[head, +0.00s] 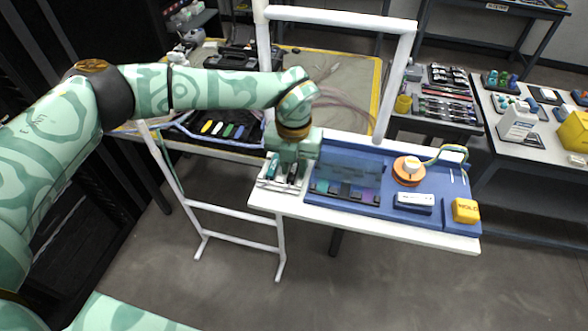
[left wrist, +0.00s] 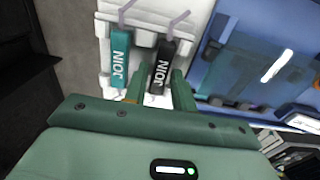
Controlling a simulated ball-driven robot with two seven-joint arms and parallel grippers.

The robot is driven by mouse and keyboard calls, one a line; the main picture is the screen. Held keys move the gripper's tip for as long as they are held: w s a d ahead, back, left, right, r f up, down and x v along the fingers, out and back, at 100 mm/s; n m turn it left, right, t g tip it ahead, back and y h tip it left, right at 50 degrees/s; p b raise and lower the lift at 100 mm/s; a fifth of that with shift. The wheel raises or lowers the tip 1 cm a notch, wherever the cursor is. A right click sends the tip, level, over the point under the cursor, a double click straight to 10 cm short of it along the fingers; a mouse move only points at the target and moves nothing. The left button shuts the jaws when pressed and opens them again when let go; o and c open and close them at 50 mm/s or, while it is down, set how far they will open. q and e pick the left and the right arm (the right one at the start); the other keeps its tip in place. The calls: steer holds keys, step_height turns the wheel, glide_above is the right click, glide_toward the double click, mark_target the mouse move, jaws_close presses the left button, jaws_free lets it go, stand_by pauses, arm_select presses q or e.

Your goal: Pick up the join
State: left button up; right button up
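Two joins labelled JOIN lie side by side in a white holder (left wrist: 104,50) in the left wrist view: a teal one (left wrist: 119,62) on the left and a black one (left wrist: 161,66) on the right. Each has a pale fibre at its far end. My left gripper (left wrist: 158,84) is open, with its fingers on either side of the black join; I cannot tell whether they touch it. In the head view my left gripper (head: 291,170) points down over the holder (head: 262,184) at the left end of the white table. My right gripper is not in view.
A blue mat (head: 328,152) beside the holder carries an orange spool (head: 407,172), a white-topped device (head: 413,202) and a yellow block (head: 466,210). White frame posts (head: 397,80) rise behind. A black tray of coloured pieces (head: 220,127) lies on the table behind.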

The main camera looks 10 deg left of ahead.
arm_select(q)
jaws_close()
steer(key=shift+r, duration=0.1)
